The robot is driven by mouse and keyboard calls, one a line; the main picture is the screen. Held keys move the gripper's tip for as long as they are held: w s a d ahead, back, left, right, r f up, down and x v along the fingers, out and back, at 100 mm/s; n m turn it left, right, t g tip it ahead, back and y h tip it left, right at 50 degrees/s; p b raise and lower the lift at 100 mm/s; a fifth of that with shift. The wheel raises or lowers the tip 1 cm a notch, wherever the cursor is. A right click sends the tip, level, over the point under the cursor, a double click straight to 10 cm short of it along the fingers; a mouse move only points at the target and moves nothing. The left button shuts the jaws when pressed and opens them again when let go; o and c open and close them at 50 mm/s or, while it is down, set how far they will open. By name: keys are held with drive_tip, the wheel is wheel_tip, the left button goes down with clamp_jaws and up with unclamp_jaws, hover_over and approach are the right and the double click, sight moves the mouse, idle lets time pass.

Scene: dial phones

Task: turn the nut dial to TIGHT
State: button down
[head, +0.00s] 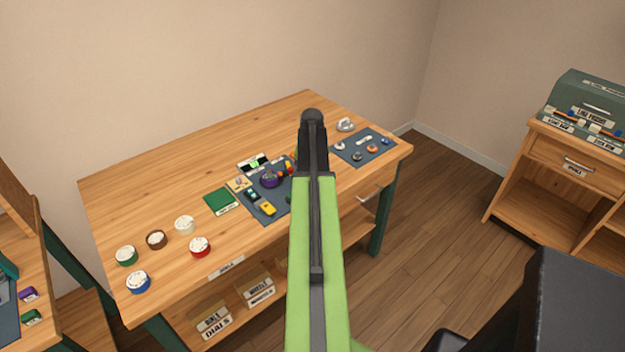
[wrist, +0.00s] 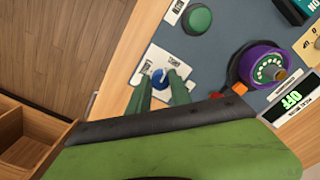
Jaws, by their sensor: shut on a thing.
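In the wrist view, a small blue knob (wrist: 160,77) with a white mark sits on a white plate (wrist: 150,68) with a printed label, too small to read. I take this knob to be the nut dial. My gripper (wrist: 162,84) has its two green fingers around the knob, shut on it. The fingers cover part of the plate, and where the knob points is unclear. In the head view, my arm hides the gripper and the knob.
The phone also shows in the head view (head: 270,179). Several loose dials, one red (head: 200,247), stand at the table's left. A second mat (head: 344,154) lies right.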

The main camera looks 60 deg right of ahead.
drive_tip(key=shift+m, duration=0.5)
idle(0.3)
drive_tip(key=c, duration=1.2)
unclamp_jaws()
drive_tip(key=shift+o, duration=0.2)
wheel_tip(320, 180, up, 17)
drive_tip(key=p, duration=1.7)
drive_tip(key=shift+r, duration=0.15)
